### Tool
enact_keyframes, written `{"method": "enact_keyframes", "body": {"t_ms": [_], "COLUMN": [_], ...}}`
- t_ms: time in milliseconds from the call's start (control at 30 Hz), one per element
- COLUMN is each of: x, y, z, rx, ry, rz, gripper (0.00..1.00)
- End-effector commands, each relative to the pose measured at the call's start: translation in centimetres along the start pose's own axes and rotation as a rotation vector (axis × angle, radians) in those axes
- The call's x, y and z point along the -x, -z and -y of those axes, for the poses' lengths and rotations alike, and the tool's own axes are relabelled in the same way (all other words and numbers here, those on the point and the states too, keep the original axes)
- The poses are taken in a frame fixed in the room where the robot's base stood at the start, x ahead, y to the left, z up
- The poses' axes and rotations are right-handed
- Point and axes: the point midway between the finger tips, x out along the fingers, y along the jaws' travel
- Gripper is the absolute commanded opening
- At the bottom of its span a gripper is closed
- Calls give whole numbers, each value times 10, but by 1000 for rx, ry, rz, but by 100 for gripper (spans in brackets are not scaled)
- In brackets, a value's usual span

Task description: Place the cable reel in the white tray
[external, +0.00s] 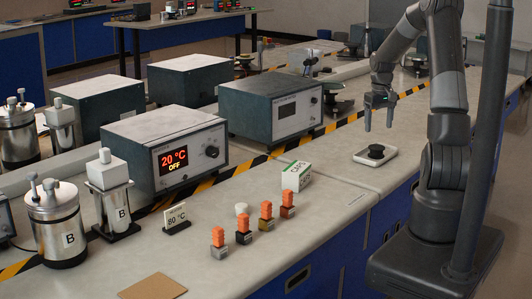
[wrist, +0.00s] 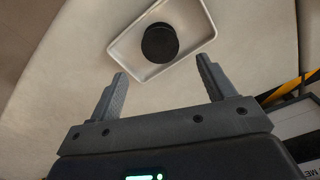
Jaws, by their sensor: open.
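The cable reel (external: 376,152) is small, round and black. It sits inside the shallow white tray (external: 361,161) on the bench at the right. In the wrist view the reel (wrist: 160,43) lies inside the tray (wrist: 121,47), near its middle and apart from my fingers. My gripper (external: 379,117) hangs above the tray, pointing down, with a gap between its fingertips and the reel. In the wrist view my gripper (wrist: 163,78) is open and nothing is between its fingers.
A green and white box (external: 296,176) stands left of the tray. Several small blocks with orange tops (external: 266,212) stand nearer the camera. A grey instrument (external: 270,104) stands behind the yellow-black tape. The bench around the tray is mostly clear.

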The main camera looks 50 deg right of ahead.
Motion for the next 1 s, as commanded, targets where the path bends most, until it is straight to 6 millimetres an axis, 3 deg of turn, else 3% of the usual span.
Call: {"method": "enact_keyframes", "body": {"t_ms": [200,467,567,667,800,1000], "x": [26,36,53,78,114,154], "y": [0,-1,-5,-16,-40,-89], "z": [0,9,32,67,119,182], "rx": [0,11,34,72,123,190], "ry": [-1,-8,-30,-60,-94,-110], "rz": [-1,-5,-23,-52,-109,-202], "gripper": [76,76,76,76,76,76]}}
